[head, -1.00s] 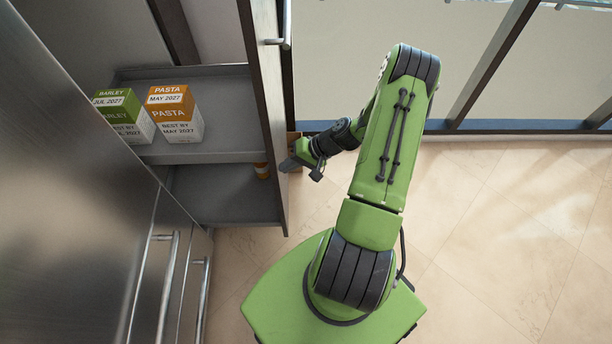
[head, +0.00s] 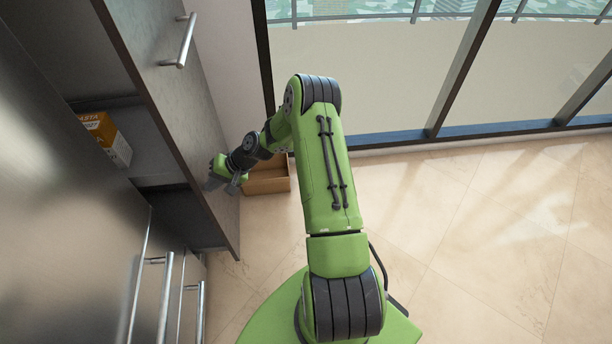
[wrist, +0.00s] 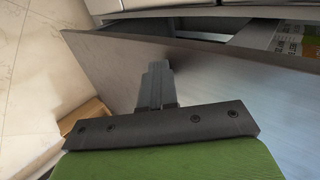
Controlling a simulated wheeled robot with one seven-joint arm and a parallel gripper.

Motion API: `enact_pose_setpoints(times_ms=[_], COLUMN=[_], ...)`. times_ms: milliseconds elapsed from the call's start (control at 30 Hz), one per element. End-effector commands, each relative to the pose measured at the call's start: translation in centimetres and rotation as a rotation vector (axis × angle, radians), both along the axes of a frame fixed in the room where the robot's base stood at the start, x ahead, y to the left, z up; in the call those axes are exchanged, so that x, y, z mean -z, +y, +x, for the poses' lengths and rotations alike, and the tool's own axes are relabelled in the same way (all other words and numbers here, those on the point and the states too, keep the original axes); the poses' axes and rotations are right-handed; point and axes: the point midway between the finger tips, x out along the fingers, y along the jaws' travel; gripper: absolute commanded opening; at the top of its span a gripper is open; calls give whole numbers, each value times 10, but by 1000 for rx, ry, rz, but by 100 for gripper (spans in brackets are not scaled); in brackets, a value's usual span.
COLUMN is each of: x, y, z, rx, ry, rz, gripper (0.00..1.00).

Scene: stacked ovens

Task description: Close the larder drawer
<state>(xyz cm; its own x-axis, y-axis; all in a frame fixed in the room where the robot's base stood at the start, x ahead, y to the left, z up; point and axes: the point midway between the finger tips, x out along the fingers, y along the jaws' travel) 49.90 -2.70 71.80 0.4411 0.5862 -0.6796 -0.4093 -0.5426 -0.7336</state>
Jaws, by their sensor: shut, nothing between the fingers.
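The larder drawer is a tall pull-out unit with a dark grey front panel (head: 172,100) and a bar handle (head: 181,42) near its top. It stands partly out from the steel cabinet, with a gap showing its shelf (head: 150,152). An orange and white pasta box (head: 106,136) sits on that shelf; the cabinet edge hides part of it. My gripper (head: 216,182) is shut and empty, at the outer face of the panel, low down. In the wrist view the shut fingers (wrist: 155,80) point at the panel (wrist: 215,85) and seem to touch it.
An open cardboard box (head: 268,178) stands on the floor just right of the panel, against the wall; it also shows in the wrist view (wrist: 85,118). Steel bar handles (head: 164,298) stick out from the cabinet below. The tiled floor (head: 480,220) to the right is clear.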

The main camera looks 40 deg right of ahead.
Motion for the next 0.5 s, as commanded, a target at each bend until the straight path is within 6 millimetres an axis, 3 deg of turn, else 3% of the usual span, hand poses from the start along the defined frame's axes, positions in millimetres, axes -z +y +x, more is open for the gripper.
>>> enact_pose_setpoints(times_ms=[500], x=[1], y=[79], z=[59], rx=[-2], ry=[-4], rz=[1], gripper=[0])
